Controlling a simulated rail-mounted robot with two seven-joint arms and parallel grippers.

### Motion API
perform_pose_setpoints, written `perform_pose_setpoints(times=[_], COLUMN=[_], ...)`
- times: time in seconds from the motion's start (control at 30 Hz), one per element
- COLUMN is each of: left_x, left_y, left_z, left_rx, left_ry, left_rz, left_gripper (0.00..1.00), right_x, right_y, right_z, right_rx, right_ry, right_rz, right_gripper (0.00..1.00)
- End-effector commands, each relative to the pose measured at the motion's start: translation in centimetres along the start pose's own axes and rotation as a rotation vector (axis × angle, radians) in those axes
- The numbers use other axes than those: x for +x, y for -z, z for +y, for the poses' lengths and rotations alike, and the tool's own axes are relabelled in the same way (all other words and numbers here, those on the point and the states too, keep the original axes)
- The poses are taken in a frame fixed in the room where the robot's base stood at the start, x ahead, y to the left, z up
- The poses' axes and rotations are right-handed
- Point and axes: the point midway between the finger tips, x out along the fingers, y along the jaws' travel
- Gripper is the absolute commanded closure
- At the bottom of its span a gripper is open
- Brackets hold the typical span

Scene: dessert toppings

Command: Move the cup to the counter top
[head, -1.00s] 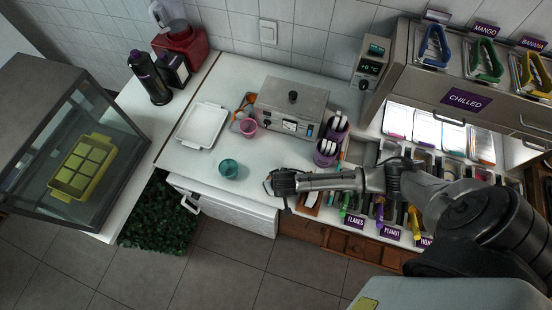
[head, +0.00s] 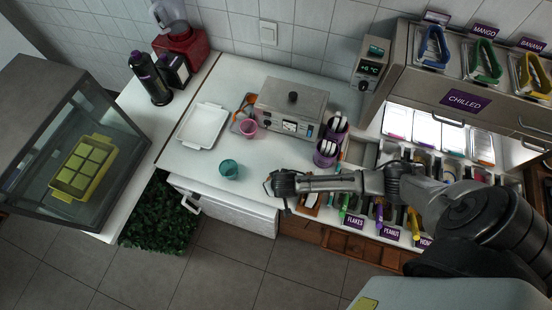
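A teal cup (head: 229,169) stands upright on the white counter top (head: 190,168), near its front edge. A pink cup (head: 248,127) stands farther back, in front of the steel appliance. My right gripper (head: 269,184) reaches in from the right and is just to the right of the teal cup, apart from it in the picture. Its fingers are small and dark, so I cannot tell whether they are open or shut. I see nothing held in it. My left gripper is out of view.
A white tray (head: 203,107) lies on the counter left of the steel appliance (head: 291,86). Purple holders (head: 326,154) stand right of it. Topping bins fill the right side below the chilled shelf (head: 440,95). A glass case (head: 35,110) stands far left. Counter around the teal cup is clear.

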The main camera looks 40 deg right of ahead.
Motion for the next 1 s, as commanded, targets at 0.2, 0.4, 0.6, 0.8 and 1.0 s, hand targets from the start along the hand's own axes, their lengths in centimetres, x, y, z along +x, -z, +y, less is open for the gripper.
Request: perform_pose_setpoints(times=[0.2,0.4,0.6,0.8,1.0], left_x=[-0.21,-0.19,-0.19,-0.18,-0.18], left_y=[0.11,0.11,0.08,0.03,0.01], left_z=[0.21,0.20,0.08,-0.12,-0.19], left_rx=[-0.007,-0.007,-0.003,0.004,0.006], left_ry=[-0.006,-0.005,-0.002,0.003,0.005], left_rz=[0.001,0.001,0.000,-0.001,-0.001], left_gripper=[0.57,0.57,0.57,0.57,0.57], right_x=[0.01,0.02,0.01,0.01,0.01], right_y=[-0.04,-0.03,-0.01,-0.01,-0.02], right_z=[0.01,0.01,0.02,0.02,0.02], right_rx=[0.001,0.000,0.000,0.000,0.000], right_ry=[0.000,-0.001,-0.001,-0.001,-0.001], right_rz=[-0.001,0.000,0.000,0.000,0.000], right_gripper=[0.50,0.50,0.11,0.00,0.00])
